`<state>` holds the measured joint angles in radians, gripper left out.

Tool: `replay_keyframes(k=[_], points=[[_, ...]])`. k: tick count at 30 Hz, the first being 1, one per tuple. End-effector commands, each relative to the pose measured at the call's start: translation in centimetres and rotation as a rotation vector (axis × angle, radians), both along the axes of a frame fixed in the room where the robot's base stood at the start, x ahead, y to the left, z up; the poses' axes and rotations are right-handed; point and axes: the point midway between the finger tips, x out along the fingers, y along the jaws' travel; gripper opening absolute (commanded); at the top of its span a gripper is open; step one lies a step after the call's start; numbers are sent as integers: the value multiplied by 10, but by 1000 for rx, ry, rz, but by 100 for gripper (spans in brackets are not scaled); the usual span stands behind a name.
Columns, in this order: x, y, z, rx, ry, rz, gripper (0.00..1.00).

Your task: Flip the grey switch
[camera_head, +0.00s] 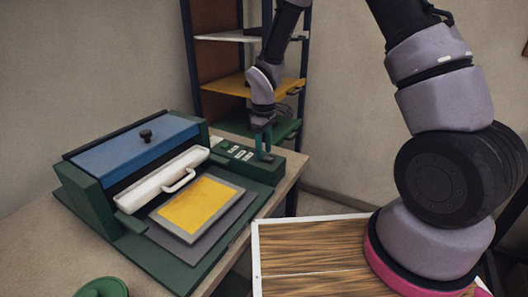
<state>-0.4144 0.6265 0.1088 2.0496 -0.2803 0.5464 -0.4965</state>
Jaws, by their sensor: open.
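A green machine (75,196) with a blue lid stands on the table. Its control panel (247,165) at the right end carries a few small pale controls (237,152). The controls are too small to tell which one is the grey switch. My gripper (265,156) points down at the right part of this panel, beside the pale controls. Its fingers are close to the panel top, and I cannot tell whether they touch it. The gripper is open, with nothing visible between its fingers. It hides part of the panel behind it.
The machine has a white bar with a handle (178,181) and a yellow plate (201,205) in front. A dark-framed shelf (234,85) stands behind the table (283,186). A round green object (102,288) lies at the bottom left. A wood-grained, white-edged surface (315,250) is nearest me.

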Motion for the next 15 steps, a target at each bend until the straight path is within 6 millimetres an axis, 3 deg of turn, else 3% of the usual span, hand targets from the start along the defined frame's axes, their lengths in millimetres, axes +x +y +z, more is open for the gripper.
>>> replay_keyframes(k=[4, 12, 13, 15], points=[[0, 0, -10, 0, 0, 0, 57], [0, 0, -11, 1, -1, 0, 57], [0, 0, -11, 1, -1, 0, 54], [0, 0, -11, 1, -1, 0, 27]])
